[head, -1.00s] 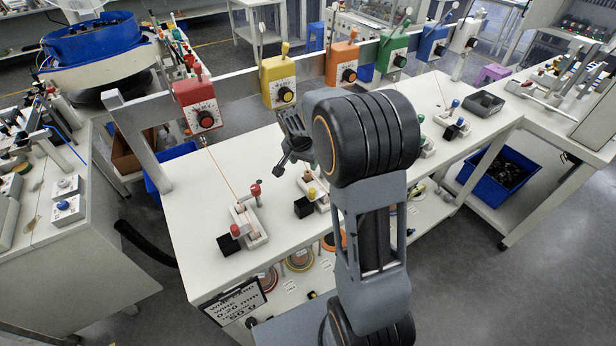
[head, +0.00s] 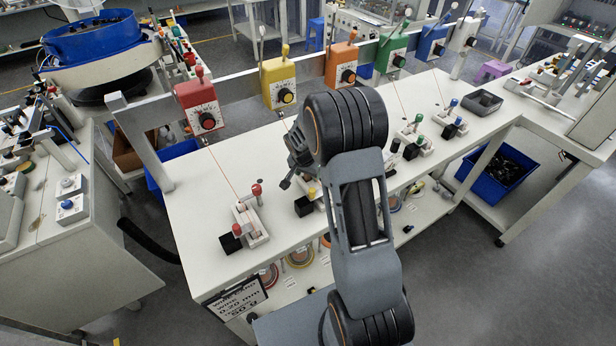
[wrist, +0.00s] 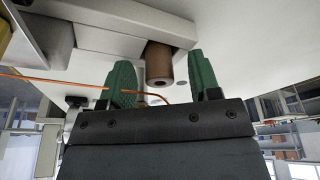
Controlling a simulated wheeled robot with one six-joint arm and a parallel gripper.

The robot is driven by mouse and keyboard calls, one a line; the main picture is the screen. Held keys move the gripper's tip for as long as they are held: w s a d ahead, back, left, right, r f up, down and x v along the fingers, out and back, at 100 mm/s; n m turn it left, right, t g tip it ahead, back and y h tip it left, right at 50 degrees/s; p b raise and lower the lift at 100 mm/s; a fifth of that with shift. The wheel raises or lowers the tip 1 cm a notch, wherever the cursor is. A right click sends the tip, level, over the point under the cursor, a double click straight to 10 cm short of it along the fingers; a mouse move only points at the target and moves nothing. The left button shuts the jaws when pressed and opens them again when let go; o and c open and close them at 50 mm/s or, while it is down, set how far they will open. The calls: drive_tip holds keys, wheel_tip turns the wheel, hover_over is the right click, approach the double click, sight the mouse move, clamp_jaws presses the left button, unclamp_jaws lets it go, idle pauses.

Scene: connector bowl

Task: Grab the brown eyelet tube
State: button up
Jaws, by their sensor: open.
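The brown eyelet tube (wrist: 159,64) is a short cylinder with a hole in its end. In the wrist view it sticks out from under a pale grey block (wrist: 150,22). My gripper (wrist: 163,76) is open, with one green finger on each side of the tube. In the head view my gripper (head: 287,182) is small and dark above the bench, partly behind my arm, and the tube cannot be made out.
An orange wire (wrist: 50,81) runs in from the left to the left finger, and a curved piece shows between the fingers. Coloured dial boxes, such as the yellow one (head: 279,82), hang on a rail above the white bench (head: 200,215). Small fixtures (head: 247,222) stand along its front.

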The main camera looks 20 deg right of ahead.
drive_tip(key=shift+c, duration=0.4)
drive_tip(key=c, duration=0.9)
drive_tip(key=shift+r, duration=0.15)
